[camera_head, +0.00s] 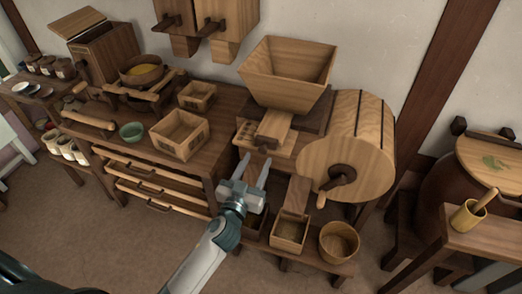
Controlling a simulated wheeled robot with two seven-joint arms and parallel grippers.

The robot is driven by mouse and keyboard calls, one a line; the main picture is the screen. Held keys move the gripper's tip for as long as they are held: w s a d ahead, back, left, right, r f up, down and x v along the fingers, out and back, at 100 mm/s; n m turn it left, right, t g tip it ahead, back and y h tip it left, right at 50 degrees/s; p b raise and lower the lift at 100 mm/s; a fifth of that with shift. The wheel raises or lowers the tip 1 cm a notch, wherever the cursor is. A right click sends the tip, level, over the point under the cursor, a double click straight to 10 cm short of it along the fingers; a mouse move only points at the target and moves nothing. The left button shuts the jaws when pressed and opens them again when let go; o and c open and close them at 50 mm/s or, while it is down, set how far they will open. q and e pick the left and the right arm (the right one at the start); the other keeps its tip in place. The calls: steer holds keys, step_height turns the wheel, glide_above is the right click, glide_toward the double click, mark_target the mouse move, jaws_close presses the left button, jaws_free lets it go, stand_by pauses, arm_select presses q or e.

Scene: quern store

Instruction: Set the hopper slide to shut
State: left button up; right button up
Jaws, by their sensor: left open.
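The wooden hopper (287,75) stands open-topped on a wooden mill in the middle of the view. A light wooden slide (274,127) sticks out at the front below it, with a small dark handle at its near end. How far the slide is out cannot be read exactly. My left gripper (255,168) is open and empty, just in front of and below the slide, its fingers pointing up towards it. I cannot see it touching the slide. My right gripper is not in view.
A round wooden drum (348,145) with a crank adjoins the mill on the right. A square box (290,232) and a round tub (339,242) stand below. On the left bench are an open tray (180,134) and a green bowl (132,132). The floor in front is clear.

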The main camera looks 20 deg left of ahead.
mark_target(262, 151)
arm_select(q)
steer(key=w, duration=0.3)
steer(key=shift+w+d, duration=0.1)
steer(key=shift+w, duration=0.25)
steer(key=shift+w+p, duration=0.3)
steer(key=shift+w, duration=0.2)
steer(key=shift+c, duration=0.3)
jaws_close()
steer(key=w+b, duration=0.1)
steer(key=w, duration=0.4)
steer(key=shift+w+d, duration=0.1)
steer(key=shift+w, duration=0.1)
steer(key=shift+s+r, duration=0.1)
steer(key=shift+o, duration=0.3)
jaws_free()
